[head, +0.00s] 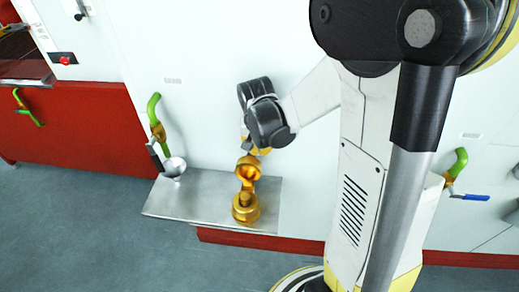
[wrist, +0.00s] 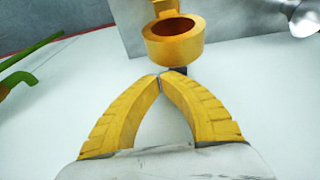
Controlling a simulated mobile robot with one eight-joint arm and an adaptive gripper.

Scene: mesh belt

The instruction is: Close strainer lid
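The golden strainer stands on a metal shelf in the head view, swung open into two parts joined by a narrow link. The upper part is a hollow round cup (head: 248,170), tilted with its opening showing. The lower part (head: 245,208) is a rounded body with a raised middle. I cannot tell for certain which part is the lid. The cup (wrist: 187,45) shows close up in the wrist view, just beyond my fingertips. My gripper (wrist: 164,75) has yellow fingers with tips together and nothing visible between them. In the head view my wrist partly hides it above the cup.
The metal shelf (head: 200,208) juts from a white wall panel. Another green pipe with a blue handle (head: 470,197) is at right. The shelf's left front is clear.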

